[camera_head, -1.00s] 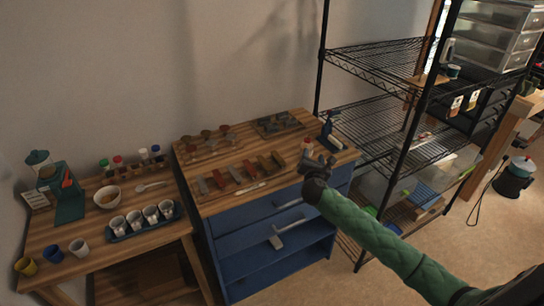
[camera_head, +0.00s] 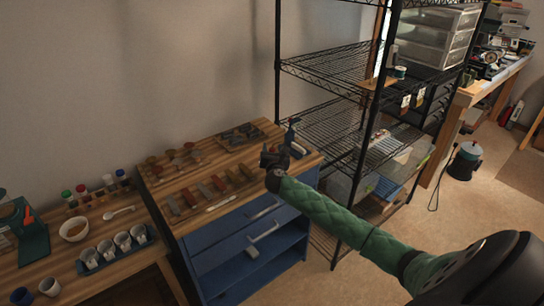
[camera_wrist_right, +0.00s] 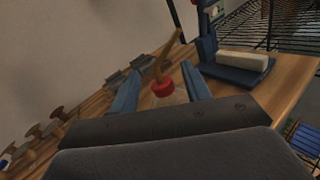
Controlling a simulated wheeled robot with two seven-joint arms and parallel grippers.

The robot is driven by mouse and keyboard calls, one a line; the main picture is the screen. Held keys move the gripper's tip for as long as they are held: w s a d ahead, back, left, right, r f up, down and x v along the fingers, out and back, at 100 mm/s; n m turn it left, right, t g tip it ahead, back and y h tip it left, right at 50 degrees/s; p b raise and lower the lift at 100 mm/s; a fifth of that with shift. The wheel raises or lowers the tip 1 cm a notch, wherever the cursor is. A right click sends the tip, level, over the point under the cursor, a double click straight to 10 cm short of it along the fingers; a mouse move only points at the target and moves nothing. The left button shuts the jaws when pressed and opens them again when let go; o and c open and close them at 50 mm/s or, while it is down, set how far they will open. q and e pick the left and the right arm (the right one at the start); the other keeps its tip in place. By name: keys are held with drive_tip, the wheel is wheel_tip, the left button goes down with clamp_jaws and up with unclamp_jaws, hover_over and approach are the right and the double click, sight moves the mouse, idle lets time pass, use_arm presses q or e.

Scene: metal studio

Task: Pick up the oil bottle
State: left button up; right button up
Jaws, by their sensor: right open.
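The oil bottle, with a red cap (camera_wrist_right: 162,88) and a pale clear body partly hidden below it, shows in the right wrist view. It stands on the wooden top of the blue drawer cabinet (camera_head: 262,225). My right gripper (camera_head: 270,157) is at the right front part of that top. In the right wrist view its two blue-grey fingers are apart, one on each side of the bottle; I cannot tell whether they touch it. In the head view the gripper hides the bottle. My left gripper is not in view.
A blue tool with a white block (camera_wrist_right: 243,61) stands close to the right of the bottle. Several tools and colored blocks (camera_head: 208,190) lie left of the gripper. A black wire shelf (camera_head: 335,70) stands right of the cabinet. A side table holds cups on a tray (camera_head: 118,250).

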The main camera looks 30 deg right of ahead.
drive_tip(key=shift+w+d, duration=0.25)
drive_tip(key=shift+w, duration=0.15)
clamp_jaws()
drive_tip(key=shift+r, duration=0.15)
